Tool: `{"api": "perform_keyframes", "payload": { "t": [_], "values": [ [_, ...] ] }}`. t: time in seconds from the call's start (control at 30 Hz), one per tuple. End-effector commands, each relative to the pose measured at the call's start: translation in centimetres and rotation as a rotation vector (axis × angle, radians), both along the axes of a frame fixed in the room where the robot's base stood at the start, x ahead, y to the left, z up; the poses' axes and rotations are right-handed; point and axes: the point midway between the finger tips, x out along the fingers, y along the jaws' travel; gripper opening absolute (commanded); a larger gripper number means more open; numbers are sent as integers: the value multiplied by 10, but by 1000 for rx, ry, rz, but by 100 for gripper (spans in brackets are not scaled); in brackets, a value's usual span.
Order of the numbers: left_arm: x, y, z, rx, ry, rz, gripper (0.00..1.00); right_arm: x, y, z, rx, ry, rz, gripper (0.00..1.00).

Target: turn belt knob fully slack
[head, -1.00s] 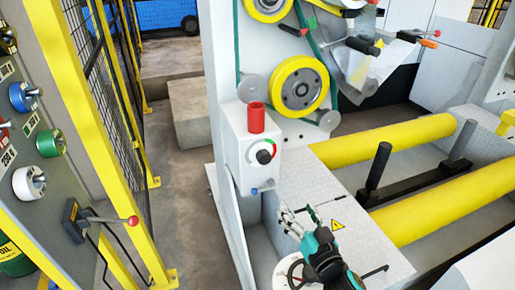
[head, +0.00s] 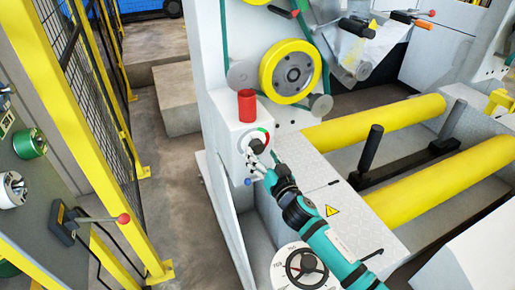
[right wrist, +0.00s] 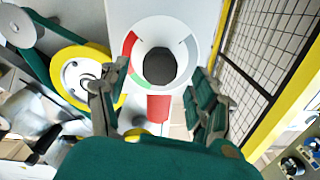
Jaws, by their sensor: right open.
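The belt knob is a dark round knob (head: 257,146) on the front of a white box (head: 228,128), below a red cylinder (head: 246,105). A dial with red, green and grey arcs surrounds it. In the right wrist view the knob (right wrist: 160,66) stands out from its dial, with the red cylinder (right wrist: 158,107) below it in that picture. My right gripper (head: 262,162) is open close to the knob, one finger on each side in the wrist view. I cannot tell whether the fingers touch it. The fingers partly cover the knob's lower side in the head view. My left gripper is not in view.
A yellow wheel (head: 290,71) with a green belt is above the box. Yellow rollers (head: 440,190) stretch to the right. A yellow fence post (head: 95,150) and a control panel stand at the left.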

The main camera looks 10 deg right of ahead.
Motion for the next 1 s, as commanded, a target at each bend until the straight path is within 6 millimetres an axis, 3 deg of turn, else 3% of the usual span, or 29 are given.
{"api": "perform_keyframes", "payload": {
  "t": [0.1,0.23,0.63,1.0],
  "values": [
    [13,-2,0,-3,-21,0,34,20,4,0,0,-1,0,65],
    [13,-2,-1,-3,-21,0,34,33,7,0,0,0,1,65],
    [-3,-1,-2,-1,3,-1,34,39,8,0,1,1,0,63],
    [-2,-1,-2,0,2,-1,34,39,8,0,0,0,0,15]
  ]
}}
